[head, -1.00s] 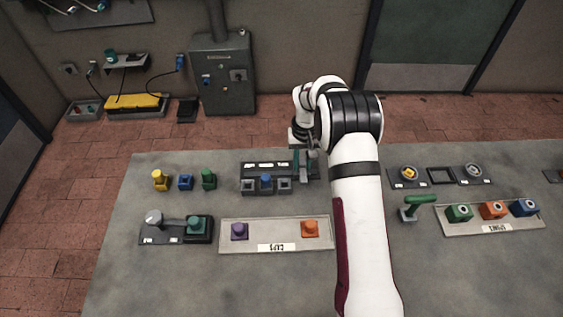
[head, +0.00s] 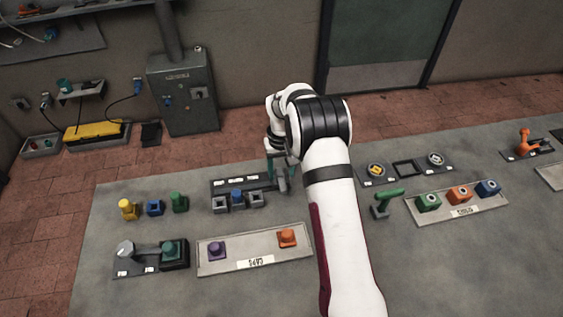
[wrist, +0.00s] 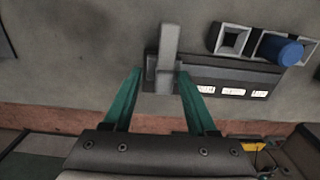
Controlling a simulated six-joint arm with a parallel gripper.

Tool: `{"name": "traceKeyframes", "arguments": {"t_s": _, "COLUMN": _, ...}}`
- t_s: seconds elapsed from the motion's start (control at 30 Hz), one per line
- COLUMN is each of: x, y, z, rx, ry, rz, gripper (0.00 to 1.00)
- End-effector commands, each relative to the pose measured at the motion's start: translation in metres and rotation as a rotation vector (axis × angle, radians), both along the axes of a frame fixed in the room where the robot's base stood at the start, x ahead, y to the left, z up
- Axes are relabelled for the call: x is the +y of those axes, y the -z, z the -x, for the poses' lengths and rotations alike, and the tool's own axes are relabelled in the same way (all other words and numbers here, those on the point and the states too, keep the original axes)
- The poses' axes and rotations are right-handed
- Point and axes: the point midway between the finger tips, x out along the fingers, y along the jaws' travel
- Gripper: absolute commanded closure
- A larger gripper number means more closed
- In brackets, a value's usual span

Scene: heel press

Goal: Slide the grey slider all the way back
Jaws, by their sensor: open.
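The grey slider (wrist: 168,52) is an upright grey block at one end of a dark panel (wrist: 225,77) in the wrist view. In the head view it shows only small at the panel's right end, partly covered by my gripper. My gripper (wrist: 159,73) has teal fingers spread apart, one on each side of the slider's base. Gaps show between fingers and slider, and nothing is held. In the head view my gripper (head: 279,172) is low over the panel's right end, partly behind my arm.
Beside the slider are open square sockets (wrist: 232,40) and a blue knob (wrist: 283,51). Yellow, blue and green pieces stand left of the panel (head: 222,185). A caps tray (head: 205,263) lies in front. A green handle (head: 388,195) stands right of my arm.

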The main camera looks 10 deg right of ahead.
Motion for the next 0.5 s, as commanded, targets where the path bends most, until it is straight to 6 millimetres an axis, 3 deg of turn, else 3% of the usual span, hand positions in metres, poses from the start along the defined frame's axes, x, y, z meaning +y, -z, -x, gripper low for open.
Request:
{"name": "traceKeyframes", "arguments": {"t_s": 0.17, "x": 0.000, "y": -0.032, "z": -0.001, "rx": -0.005, "ry": 0.001, "rz": 0.000, "gripper": 0.43}}
{"name": "traceKeyframes", "arguments": {"t_s": 0.5, "x": 0.000, "y": -0.127, "z": -0.001, "rx": -0.006, "ry": 0.001, "rz": 0.000, "gripper": 0.43}}
